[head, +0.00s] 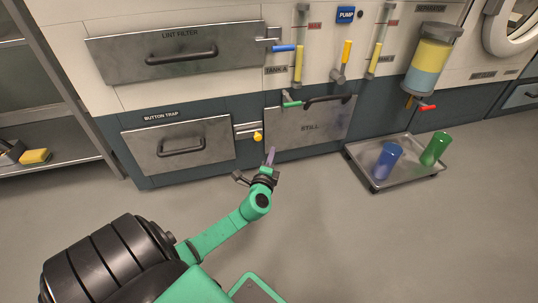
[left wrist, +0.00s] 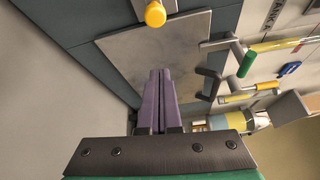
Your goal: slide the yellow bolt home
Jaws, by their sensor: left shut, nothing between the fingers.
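The yellow bolt (head: 258,137) is a small yellow knob on a metal bar between the button trap panel (head: 178,146) and the still panel (head: 310,122). In the left wrist view the yellow knob (left wrist: 155,14) shows at the top edge, above the fingers. My left gripper (head: 270,156), with purple fingers, is just below and right of the knob in the head view, apart from it. In the left wrist view its fingers (left wrist: 160,80) are together and empty, pointing toward the still panel (left wrist: 150,48). My right gripper is not seen.
The still panel has a dark handle (head: 328,98) and a green-handled latch (head: 292,104). A metal tray (head: 365,170) on the floor at right holds a blue cup (head: 387,160) and a green cup (head: 435,149). A shelf with a yellow item (head: 36,156) stands at left. Floor in front is clear.

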